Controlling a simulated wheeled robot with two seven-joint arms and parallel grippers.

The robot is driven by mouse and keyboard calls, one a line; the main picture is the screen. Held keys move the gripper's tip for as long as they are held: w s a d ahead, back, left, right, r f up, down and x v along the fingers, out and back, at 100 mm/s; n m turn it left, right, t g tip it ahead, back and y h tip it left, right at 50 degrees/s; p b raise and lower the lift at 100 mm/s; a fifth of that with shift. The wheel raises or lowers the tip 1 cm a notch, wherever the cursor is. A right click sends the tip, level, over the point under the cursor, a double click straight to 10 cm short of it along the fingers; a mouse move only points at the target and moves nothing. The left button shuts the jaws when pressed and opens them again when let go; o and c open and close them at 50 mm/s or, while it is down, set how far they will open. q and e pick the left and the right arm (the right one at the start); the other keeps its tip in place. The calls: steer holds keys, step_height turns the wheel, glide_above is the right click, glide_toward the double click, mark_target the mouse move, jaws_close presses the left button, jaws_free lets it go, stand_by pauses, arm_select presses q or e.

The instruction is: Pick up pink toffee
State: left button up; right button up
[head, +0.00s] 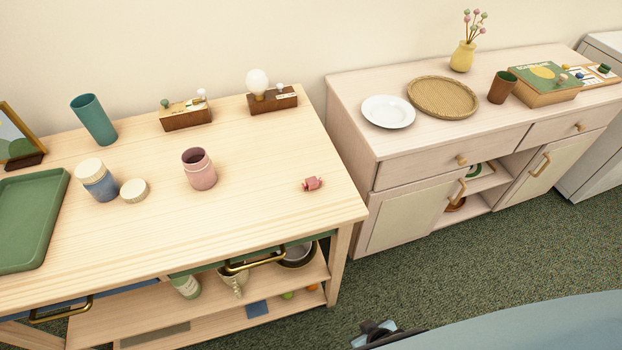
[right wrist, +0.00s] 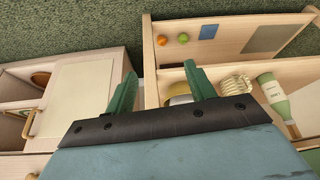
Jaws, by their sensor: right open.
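The pink toffee (head: 312,183), a small wrapped sweet, lies on the light wooden table (head: 260,205) near its right end. My right gripper (head: 375,333) shows at the bottom of the head view, below and to the right of the table, well apart from the toffee. In the right wrist view its two green fingers (right wrist: 162,88) are spread with nothing held between them. The toffee does not show in the right wrist view. My left gripper is not in view.
A pink jar (head: 199,169) stands left of the toffee. A sideboard (head: 350,100) stands at right. The tabletop around the toffee is clear.

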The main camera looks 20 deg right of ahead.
steer(key=w+a+r+t, duration=0.2)
steer(key=w+r, duration=0.7)
steer(key=r, duration=0.1)
steer(key=t, duration=0.5)
glide_toward(313, 183)
steer(key=s+d+f, duration=0.1)
steer(key=s+f, duration=0.2)
steer(key=s, duration=0.2)
steer(key=shift+m+t+y, duration=0.3)
steer(key=shift+m+t, duration=0.1)
steer(key=shift+t, duration=0.4)
steer(key=w+r, duration=0.2)
steer(key=w, duration=0.1)
steer(key=shift+w+r, duration=0.1)
steer(key=shift+w, duration=0.1)
steer(key=x, duration=0.6)
steer(key=shift+a+b, duration=0.1)
steer(key=shift+b, duration=0.3)
steer(key=shift+b+x, duration=0.65)
steer(key=shift+x, duration=2.4)
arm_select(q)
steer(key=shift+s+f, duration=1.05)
arm_select(e)
steer(key=shift+a, duration=0.1)
steer(key=c, duration=1)
